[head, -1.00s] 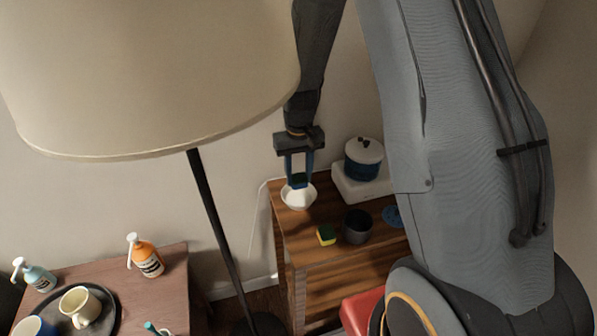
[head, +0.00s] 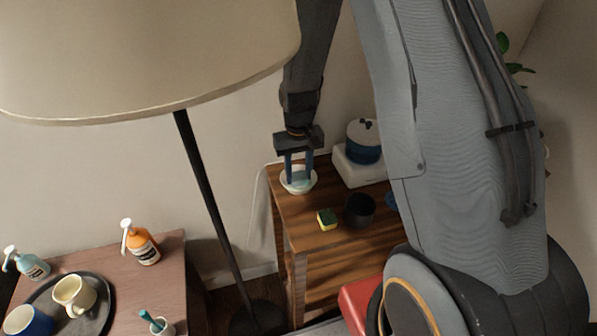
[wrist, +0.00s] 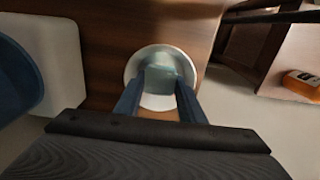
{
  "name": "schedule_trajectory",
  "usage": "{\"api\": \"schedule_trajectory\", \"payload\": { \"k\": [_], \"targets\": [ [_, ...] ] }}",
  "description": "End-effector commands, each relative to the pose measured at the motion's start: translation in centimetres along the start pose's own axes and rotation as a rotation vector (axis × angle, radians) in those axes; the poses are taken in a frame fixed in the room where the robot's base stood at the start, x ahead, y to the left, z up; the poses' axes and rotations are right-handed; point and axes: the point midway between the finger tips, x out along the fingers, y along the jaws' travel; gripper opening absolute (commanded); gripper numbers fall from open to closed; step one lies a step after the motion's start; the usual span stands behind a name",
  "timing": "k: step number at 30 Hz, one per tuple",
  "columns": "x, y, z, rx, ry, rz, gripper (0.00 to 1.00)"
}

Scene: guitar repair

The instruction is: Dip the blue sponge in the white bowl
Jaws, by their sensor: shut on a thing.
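The white bowl (head: 300,192) stands at the far left corner of the wooden cabinet top in the head view. In the wrist view the bowl (wrist: 133,72) is straight ahead of my fingers. My gripper (head: 298,175) points down into the bowl. In the wrist view my gripper (wrist: 160,88) is shut on a pale blue block, the blue sponge (wrist: 161,76). The sponge is inside the bowl's rim. Its underside is hidden, so I cannot tell whether it touches the bowl's bottom or any liquid.
A yellow-green sponge (head: 327,219) and a dark cup (head: 359,210) stand in front on the cabinet (head: 295,226). A blue pot with a white lid (head: 364,141) sits on a white block behind. A lamp (head: 204,170) stands left, near a table (head: 172,262) with bottles and mugs.

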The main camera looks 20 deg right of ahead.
Motion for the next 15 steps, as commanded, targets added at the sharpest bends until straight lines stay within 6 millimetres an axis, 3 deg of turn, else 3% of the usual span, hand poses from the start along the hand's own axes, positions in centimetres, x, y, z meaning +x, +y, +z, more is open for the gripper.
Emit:
{"api": "schedule_trajectory", "payload": {
  "k": [15],
  "targets": [
    [-0.77, 0.00, 0.01, 0.000, 0.000, 0.000, 0.18]
  ]
}}
